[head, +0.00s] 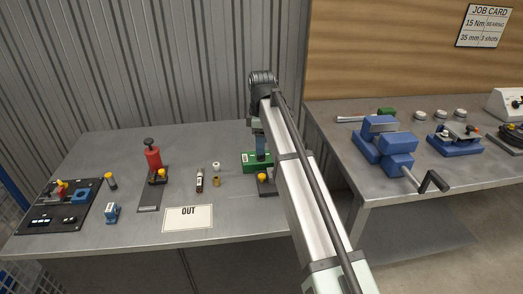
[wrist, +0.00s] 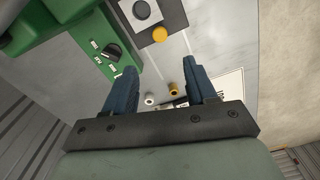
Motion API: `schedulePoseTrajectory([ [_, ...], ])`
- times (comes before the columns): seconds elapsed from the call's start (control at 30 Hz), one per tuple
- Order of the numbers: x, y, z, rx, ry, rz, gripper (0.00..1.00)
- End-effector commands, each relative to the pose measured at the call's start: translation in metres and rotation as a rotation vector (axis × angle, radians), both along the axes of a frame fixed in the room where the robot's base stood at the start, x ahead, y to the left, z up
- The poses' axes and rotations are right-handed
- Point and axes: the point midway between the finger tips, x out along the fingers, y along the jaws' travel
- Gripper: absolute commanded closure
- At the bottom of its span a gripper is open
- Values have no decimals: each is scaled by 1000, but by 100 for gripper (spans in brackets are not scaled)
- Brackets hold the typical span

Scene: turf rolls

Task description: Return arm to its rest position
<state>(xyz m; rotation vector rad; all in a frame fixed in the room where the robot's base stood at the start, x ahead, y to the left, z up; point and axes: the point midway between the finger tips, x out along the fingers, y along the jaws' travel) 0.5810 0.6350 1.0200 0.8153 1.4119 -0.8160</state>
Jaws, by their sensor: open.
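My arm (head: 304,180) reaches from the lower right of the head view to the back of the left bench, and its end points down there. My gripper (wrist: 160,65) is open in the wrist view, its two blue fingers apart with nothing held between them. In the head view the gripper (head: 260,145) is just above or behind a green box (head: 250,157); I cannot tell whether they touch. The green box (wrist: 93,45) also shows in the wrist view, with a black knob (wrist: 112,51), left of the fingers.
The left bench (head: 100,160) holds a red bottle-like tool (head: 152,158), small fittings (head: 217,181), an OUT card (head: 188,217) and a black panel (head: 50,218). A blue vise (head: 385,142) stands on the right bench. A corrugated wall (head: 200,60) is close behind.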

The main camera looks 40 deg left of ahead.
Motion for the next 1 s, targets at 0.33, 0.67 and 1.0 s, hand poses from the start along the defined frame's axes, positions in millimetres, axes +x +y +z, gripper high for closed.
schedulePoseTrajectory([
  [0.33,0,0,5,0,0,0,44],
  [0.67,0,-1,4,0,0,-1,44],
  [1.0,-56,-98,-57,-53,87,-143,44],
])
